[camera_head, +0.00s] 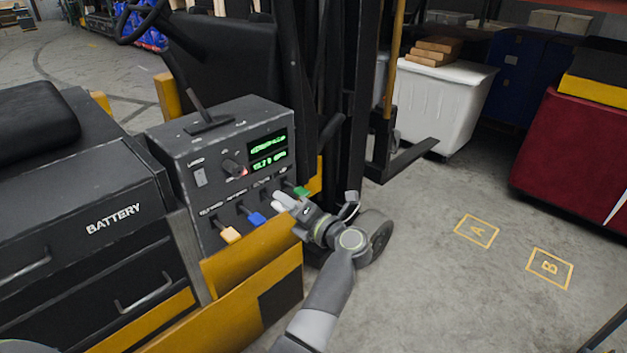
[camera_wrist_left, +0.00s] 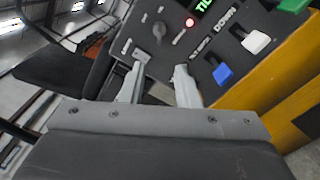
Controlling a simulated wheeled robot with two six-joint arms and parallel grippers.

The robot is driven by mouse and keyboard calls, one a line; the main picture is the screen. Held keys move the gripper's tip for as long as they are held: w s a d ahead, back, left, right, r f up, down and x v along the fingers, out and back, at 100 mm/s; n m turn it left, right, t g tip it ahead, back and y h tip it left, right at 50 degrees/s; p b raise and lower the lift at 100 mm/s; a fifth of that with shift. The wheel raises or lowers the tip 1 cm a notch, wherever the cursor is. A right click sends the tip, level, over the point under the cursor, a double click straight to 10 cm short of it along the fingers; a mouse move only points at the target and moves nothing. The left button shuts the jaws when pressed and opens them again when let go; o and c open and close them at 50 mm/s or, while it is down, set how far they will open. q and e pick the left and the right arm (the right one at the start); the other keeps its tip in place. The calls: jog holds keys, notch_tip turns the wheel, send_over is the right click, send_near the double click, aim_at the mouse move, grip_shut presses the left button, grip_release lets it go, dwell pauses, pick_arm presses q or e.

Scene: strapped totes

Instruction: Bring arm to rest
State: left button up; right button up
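My left arm comes up from the bottom middle of the head view. Its gripper (camera_head: 288,203) is close to the front of the dark control panel (camera_head: 183,148) of a forklift. In the left wrist view the two fingers (camera_wrist_left: 158,80) stand apart with nothing seen between them. In the left wrist view a white lever (camera_wrist_left: 256,42) sits between blue and green. I cannot tell if the gripper touches a lever. My right gripper is not in view.
The forklift's yellow body (camera_head: 250,270) and black mast (camera_head: 347,90) stand near the arm. A white tote (camera_head: 445,100) and a red tote (camera_head: 575,150) are at the right. Floor marks A (camera_head: 476,231) and B (camera_head: 549,267) lie on clear concrete.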

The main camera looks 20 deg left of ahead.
pick_arm(q)
notch_tip(320, 180, down, 20)
jog(key=s+m+t+h, duration=0.2)
jog(key=m+t+h, duration=0.65)
jog(key=m, duration=1.05)
jog(key=s+d+f+m+g+h, duration=0.15)
jog(key=s+f+m, duration=0.25)
jog(key=f, duration=0.4)
jog(key=s+d+f+m+h, duration=0.1)
jog(key=s+f+m+h, duration=0.3)
jog(key=f, duration=0.5)
jog(key=s+a+f+m+g+h, duration=0.1)
jog(key=s+f+m+g, duration=0.2)
jog(key=s+f, duration=0.6)
jog(key=s+f+m+g+h, duration=0.1)
jog(key=s+f+m+g, duration=0.2)
jog(key=s+f, duration=0.55)
jog(key=s+a+f+m+g, duration=0.1)
jog(key=s+f+m+g, duration=0.1)
jog(key=s, duration=1)
jog(key=s+a+f+m+g, duration=0.1)
jog(key=s+g, duration=0.3)
jog(key=s, duration=0.9)
jog(key=shift+s+a+f+m+g, duration=0.2)
jog(key=shift+a+f+m+g, duration=0.25)
jog(key=shift+a, duration=0.25)
